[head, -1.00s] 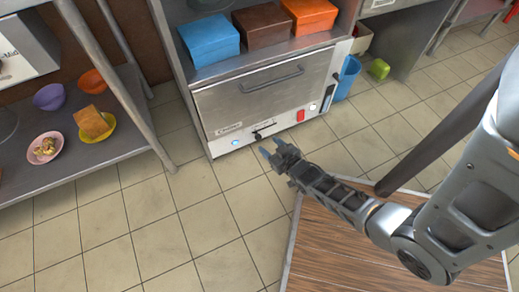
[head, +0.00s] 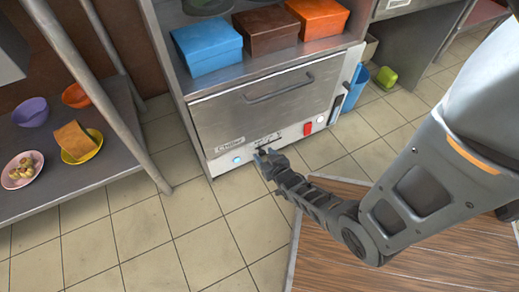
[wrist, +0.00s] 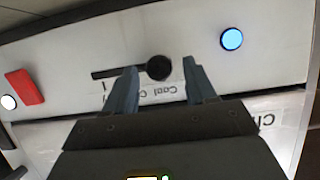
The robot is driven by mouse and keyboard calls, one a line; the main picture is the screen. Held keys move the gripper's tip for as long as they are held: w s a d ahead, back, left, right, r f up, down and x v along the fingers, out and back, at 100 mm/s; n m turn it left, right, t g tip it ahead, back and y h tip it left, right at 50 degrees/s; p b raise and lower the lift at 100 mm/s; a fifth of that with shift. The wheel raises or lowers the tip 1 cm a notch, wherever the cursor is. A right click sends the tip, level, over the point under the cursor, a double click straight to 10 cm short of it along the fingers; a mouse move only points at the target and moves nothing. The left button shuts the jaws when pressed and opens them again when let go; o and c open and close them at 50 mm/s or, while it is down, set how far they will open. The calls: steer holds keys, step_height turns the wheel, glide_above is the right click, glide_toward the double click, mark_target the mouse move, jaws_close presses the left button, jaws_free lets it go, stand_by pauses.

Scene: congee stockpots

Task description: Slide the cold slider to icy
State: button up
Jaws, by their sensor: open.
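The cold slider is a black round knob (wrist: 158,67) at one end of a dark slot (wrist: 112,73) on the white front panel of the chiller (head: 228,144). In the wrist view the panel is upside down, and a partly hidden label reading "Cool" sits by the slot. My gripper (head: 263,156) is open at the panel in the head view. In the wrist view its two blue-grey fingertips (wrist: 160,63) lie on either side of the knob in the picture. I cannot tell whether they touch it.
A lit blue button (wrist: 231,39), a red switch (wrist: 24,86) and a white round light (wrist: 8,102) share the panel. The chiller door with its handle (head: 280,90) is above. Boxes stand on top. A shelf (head: 115,160) with bowls is at left.

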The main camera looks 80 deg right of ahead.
steer(key=shift+w+d+f, duration=0.15)
steer(key=shift+w+d, duration=0.15)
jaws_close()
stand_by(0.4)
